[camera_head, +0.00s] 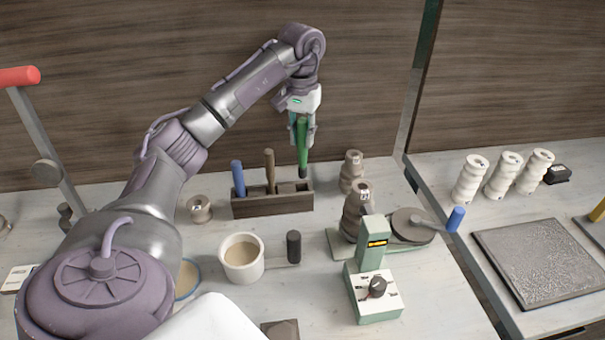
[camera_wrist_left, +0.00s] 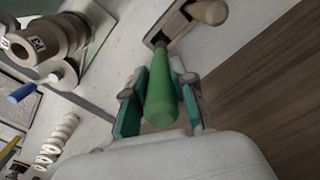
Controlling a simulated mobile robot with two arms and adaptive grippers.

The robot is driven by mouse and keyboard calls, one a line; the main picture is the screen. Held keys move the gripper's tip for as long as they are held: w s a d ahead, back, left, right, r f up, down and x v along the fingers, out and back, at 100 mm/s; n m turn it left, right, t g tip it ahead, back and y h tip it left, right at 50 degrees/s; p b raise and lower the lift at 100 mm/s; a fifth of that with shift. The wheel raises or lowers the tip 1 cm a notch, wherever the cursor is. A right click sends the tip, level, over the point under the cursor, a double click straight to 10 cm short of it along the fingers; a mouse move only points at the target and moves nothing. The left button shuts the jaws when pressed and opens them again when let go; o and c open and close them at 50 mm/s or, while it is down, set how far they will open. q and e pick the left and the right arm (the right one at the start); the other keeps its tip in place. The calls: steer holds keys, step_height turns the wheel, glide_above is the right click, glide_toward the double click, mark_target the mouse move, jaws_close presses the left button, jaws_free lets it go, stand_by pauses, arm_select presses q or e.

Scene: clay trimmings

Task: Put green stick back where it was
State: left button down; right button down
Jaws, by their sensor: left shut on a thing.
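The green stick (camera_head: 303,152) is held upright by my left gripper (camera_head: 302,130), which is shut on it. Its lower end is right over the right-hand part of the dark wooden rack (camera_head: 250,208), at or just above a square slot; I cannot tell whether the tip is inside. A blue stick (camera_head: 237,178) and a brown stick (camera_head: 269,172) stand in the rack to the left. In the left wrist view the green stick (camera_wrist_left: 160,95) lies between both fingers and points to a slot of the rack (camera_wrist_left: 182,28). My right gripper is not in view.
A ring stack (camera_head: 351,172) stands just right of the rack. A cup (camera_head: 242,258) and a dark cylinder (camera_head: 293,247) stand in front. A green device (camera_head: 373,285) and a blue-handled wheel (camera_head: 412,226) are right. A small ring (camera_head: 199,208) lies left.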

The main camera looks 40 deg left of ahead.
mark_target(302, 166)
arm_select(q)
step_height(302, 166, down, 5)
steer(key=shift+w+a+r, duration=0.1)
steer(key=shift+f+p, duration=0.35)
steer(key=shift+f, duration=0.3)
step_height(302, 166, down, 4)
steer(key=shift+f+p, duration=0.1)
steer(key=shift+p, duration=0.25)
steer(key=c, duration=1)
jaws_free()
steer(key=shift+o, duration=0.2)
steer(key=shift+r, duration=0.45)
step_height(302, 166, up, 10)
steer(key=shift+f+b, duration=0.1)
steer(key=shift+b, duration=0.5)
steer(key=shift+r, duration=0.75)
